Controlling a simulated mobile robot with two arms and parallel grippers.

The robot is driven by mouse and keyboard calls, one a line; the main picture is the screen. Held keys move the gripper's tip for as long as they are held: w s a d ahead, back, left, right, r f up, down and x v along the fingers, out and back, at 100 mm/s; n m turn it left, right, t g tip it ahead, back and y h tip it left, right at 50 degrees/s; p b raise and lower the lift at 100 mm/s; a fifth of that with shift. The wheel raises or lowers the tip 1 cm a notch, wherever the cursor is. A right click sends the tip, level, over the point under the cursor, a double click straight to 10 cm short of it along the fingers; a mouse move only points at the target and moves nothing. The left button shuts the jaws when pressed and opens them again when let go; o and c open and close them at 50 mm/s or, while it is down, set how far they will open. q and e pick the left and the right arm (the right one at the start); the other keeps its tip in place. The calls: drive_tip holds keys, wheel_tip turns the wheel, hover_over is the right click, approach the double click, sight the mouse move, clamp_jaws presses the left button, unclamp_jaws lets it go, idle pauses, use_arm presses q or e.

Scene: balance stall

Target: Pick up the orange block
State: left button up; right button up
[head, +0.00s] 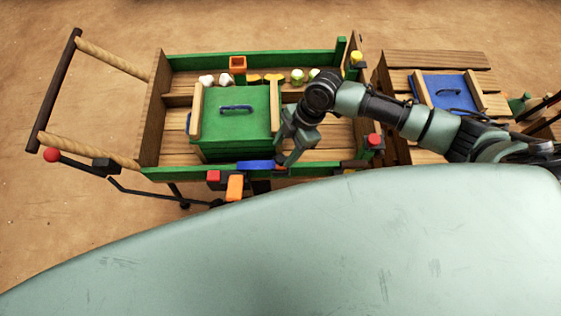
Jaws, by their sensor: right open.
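My right gripper (283,160) comes in from the right and points down at the cart's front rail. It is open and empty, to the right of the orange block and apart from it. A second orange thing (238,65), box-like with a dark top, stands at the cart's back rail. My left gripper is not in view.
A crate with a blue lid (450,92) stands at right. Sandy ground lies left.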

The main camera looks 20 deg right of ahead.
sight(282, 158)
drive_tip(key=shift+s+p+x, duration=0.15)
drive_tip(key=shift+p+x, duration=0.05)
drive_tip(key=shift+x, duration=0.9)
drive_tip(key=shift+s+p+x, duration=0.15)
drive_tip(key=shift+x, duration=1)
clamp_jaws()
